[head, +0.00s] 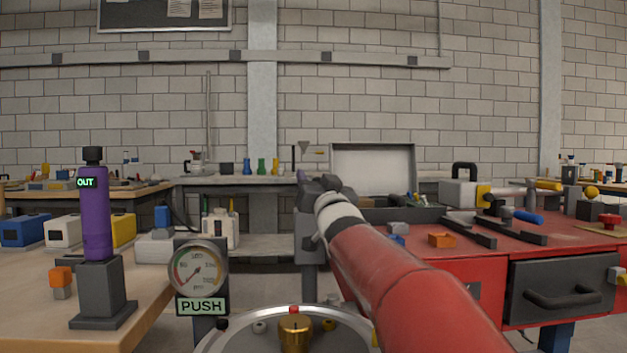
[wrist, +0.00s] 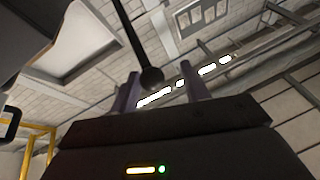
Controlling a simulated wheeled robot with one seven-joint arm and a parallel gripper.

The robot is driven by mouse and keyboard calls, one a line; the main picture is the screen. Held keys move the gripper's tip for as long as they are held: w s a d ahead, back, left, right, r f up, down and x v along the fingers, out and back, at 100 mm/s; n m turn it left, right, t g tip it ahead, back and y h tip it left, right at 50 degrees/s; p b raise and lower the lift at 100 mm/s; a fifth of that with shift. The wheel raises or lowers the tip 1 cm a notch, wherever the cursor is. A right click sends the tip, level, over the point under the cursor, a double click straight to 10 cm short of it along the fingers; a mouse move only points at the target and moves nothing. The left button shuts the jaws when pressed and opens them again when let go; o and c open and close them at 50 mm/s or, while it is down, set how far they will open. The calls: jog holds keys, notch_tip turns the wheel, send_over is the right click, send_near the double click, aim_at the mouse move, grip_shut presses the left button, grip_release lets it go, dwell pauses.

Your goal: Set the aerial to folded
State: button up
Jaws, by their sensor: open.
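A thin black rod with a dark round knob (wrist: 151,77) shows in the wrist view; its knob appears between my fingers, and I cannot tell whether they touch it. It looks like an aerial, but I cannot confirm this. An upright purple cylinder (head: 96,212) with a black cap and a lit OUT label (head: 86,182) stands on a grey base at the left of the head view. My gripper (wrist: 160,90) is open, its two fingers apart. In the head view its end is small and partly hidden by my red arm, well right of the purple cylinder.
A round gauge (head: 198,268) stands above a PUSH sign (head: 201,307) at front left. A wooden table (head: 40,300) fills the left. A red bench (head: 590,237) with a drawer, tools and small blocks stands at right. An open case (head: 372,147) lies behind.

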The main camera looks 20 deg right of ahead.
jog(key=v, duration=0.6)
jog(key=shift+s+a+b, duration=0.15)
jog(key=shift+s+b, duration=0.2)
jog(key=shift+b, duration=0.05)
jog(key=shift+f, duration=0.1)
jog(key=shift+c, duration=0.4)
